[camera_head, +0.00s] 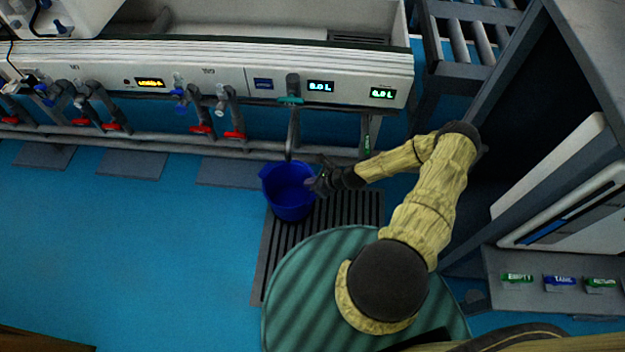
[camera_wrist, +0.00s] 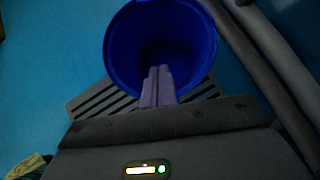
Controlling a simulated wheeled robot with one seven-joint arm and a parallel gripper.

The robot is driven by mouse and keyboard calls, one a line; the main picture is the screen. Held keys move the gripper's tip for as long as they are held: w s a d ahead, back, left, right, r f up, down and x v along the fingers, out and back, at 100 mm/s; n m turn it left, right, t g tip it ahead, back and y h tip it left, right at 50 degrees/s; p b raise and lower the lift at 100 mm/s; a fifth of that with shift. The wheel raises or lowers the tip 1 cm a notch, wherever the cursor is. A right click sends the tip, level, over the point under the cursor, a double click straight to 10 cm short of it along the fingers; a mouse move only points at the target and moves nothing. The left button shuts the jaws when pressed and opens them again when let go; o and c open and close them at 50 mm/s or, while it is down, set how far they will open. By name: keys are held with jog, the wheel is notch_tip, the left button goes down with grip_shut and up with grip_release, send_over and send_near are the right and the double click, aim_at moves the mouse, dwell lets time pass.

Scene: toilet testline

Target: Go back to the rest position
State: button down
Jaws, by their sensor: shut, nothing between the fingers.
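My gripper (camera_head: 314,184) is at the end of my outstretched arm, right beside the blue bucket (camera_head: 287,192). In the wrist view my gripper (camera_wrist: 158,80) has its purple fingers together with nothing between them, in front of the near side of the bucket (camera_wrist: 118,50). The bucket looks empty inside and stands upright on a dark slatted floor grate, below a tap. I cannot tell whether the fingertips touch its rim.
A white test bench (camera_head: 210,70) with displays, taps and grey pipes runs along the back. A roller conveyor (camera_head: 470,35) stands at the back right. A dark cabinet and a shelf with labelled tags (camera_head: 557,283) are at the right. Blue floor (camera_head: 150,240) is clear at the left.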

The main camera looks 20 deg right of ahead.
jog(key=shift+r, duration=0.1)
dwell(0.5)
jog(key=s+d+r+n+g+h, duration=0.1)
jog(key=s+r+n+g+h, duration=0.1)
jog(key=r+n, duration=0.85)
jog(key=s+d+r+n+g+h, duration=0.1)
jog(key=s+r+n+g+h, duration=0.2)
jog(key=r+n, duration=0.7)
jog(key=s+a+r+n, duration=0.1)
jog(key=s+r+n, duration=0.15)
jog(key=r, duration=0.45)
jog(key=s+a+r+n+t+h, duration=0.1)
jog(key=s+a+r+n, duration=0.1)
jog(key=s+r, duration=0.35)
jog(key=s+a+r+n, duration=0.1)
jog(key=s+r+n, duration=0.1)
jog(key=r, duration=0.6)
notch_tip(320, 180, up, 38)
jog(key=p, duration=3.8)
jog(key=shift+s+r, duration=0.15)
jog(key=shift+r, duration=0.05)
jog(key=shift+d, duration=0.2)
